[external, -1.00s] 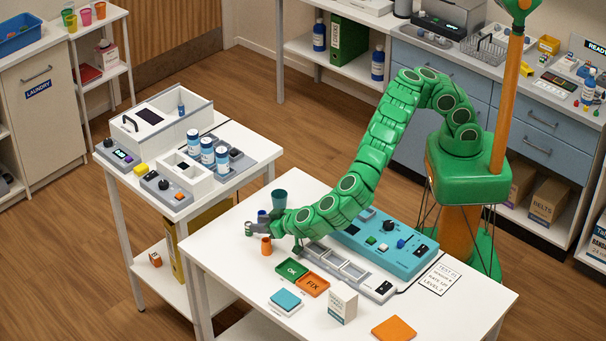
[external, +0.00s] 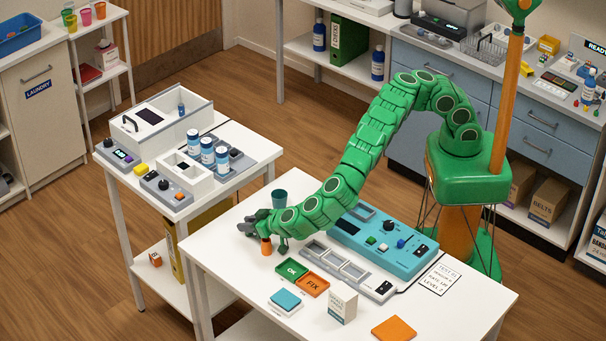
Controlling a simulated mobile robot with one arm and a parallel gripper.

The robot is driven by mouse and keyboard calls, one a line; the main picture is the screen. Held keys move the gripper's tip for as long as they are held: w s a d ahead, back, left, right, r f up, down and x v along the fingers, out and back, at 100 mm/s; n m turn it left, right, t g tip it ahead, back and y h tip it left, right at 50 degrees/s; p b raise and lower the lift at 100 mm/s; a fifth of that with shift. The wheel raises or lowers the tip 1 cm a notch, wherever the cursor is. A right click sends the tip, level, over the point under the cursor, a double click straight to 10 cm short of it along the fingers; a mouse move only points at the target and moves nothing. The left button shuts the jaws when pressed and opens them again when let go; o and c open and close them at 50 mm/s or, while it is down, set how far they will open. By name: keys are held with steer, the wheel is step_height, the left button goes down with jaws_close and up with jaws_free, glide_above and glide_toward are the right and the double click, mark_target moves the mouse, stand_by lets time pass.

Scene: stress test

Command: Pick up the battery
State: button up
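My gripper (external: 246,226) is low over the far left part of the white table (external: 225,265), its fingers toward the left. A small orange cylinder (external: 266,246) stands on the table just in front of the gripper. Nothing in view is labelled as a battery, and I cannot tell if this cylinder is it. The gripper and wrist hide the table behind them. I cannot tell whether the fingers are open, shut or holding something.
A dark teal cup (external: 279,198) stands just behind my wrist. Green OK (external: 292,269) and orange FIX (external: 312,285) trays lie to the right, near a grey slotted holder (external: 383,290) and a blue panel (external: 400,262). The table's front left is clear.

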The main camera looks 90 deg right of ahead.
jaws_close()
